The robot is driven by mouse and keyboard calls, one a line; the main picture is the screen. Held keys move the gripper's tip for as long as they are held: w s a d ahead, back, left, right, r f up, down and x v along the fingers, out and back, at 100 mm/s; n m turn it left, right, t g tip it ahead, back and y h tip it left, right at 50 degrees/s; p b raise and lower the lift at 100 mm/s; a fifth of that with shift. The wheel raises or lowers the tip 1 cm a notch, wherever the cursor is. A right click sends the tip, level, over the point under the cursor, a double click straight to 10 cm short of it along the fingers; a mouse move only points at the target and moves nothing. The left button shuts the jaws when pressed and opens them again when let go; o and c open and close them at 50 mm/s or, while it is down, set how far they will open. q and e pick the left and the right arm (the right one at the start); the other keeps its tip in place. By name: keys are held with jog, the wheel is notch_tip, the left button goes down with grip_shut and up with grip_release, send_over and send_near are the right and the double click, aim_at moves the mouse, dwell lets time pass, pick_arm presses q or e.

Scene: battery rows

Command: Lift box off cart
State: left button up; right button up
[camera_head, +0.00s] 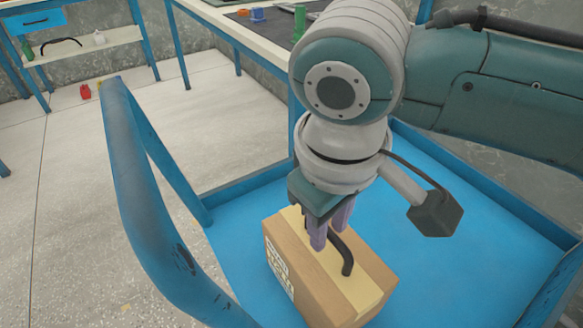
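The box (283,278) is brown cardboard with a pale tape strip, a black handle (346,262) on top and a white printed label on its left side. It stands on the blue cart (466,235), on the flat bed near the front. My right gripper (330,238) points down over the box with its purple fingers at the handle's far end. The fingers seem to be on either side of the handle, but I cannot tell whether they press on it. The arm hides part of the box top. My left gripper is not in view.
The cart's blue push bar (150,220) rises at the left, and a low rim borders the bed. A workbench (225,20) with small items stands behind. A shelf (90,42) is at the back left. The floor left of the cart is mostly clear.

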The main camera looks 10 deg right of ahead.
jog(key=shift+w+d+f, duration=0.1)
jog(key=shift+f, duration=0.8)
jog(key=shift+c, duration=0.3)
grip_shut()
dwell(0.3)
jog(key=shift+r, duration=0.15)
